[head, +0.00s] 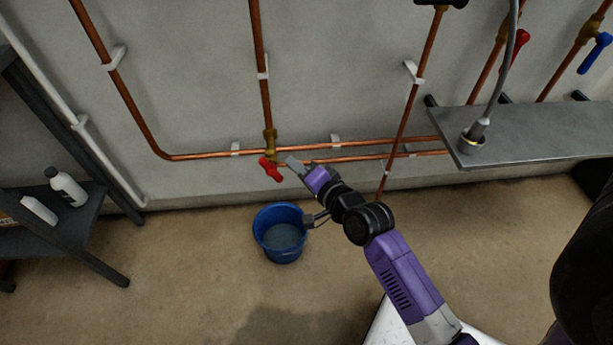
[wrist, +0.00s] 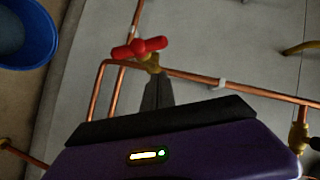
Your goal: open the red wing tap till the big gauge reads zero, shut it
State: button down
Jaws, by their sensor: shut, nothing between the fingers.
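The red wing tap (head: 270,168) sits on a brass valve at the low end of a vertical copper pipe. In the wrist view the red wing tap (wrist: 139,48) lies just beyond my fingertips. My gripper (head: 293,161) is shut and empty, just right of the tap in the head view. The fingers (wrist: 158,88) point toward the tap's brass stem; I cannot tell whether they touch it. The big gauge is not in either view.
A blue bucket (head: 282,246) with liquid stands on the floor below the tap. It also shows in the wrist view (wrist: 45,52). A metal shelf (head: 540,133) is at right, near another red tap (head: 521,38) and a blue tap (head: 594,53). A dark rack (head: 88,226) with bottles stands left.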

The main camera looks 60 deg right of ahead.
aim_at(265, 164)
jog(key=shift+w+a+f+b, duration=0.2)
jog(key=shift+w+f, duration=0.1)
jog(key=shift+w, duration=0.45)
jog(key=shift+w+a+f+b, duration=0.1)
jog(key=shift+w+a+f, duration=0.2)
jog(key=shift+w, duration=0.4)
jog(key=shift+w+a+f+b, duration=0.15)
jog(key=shift+w+f, duration=0.2)
jog(key=shift+w, duration=0.4)
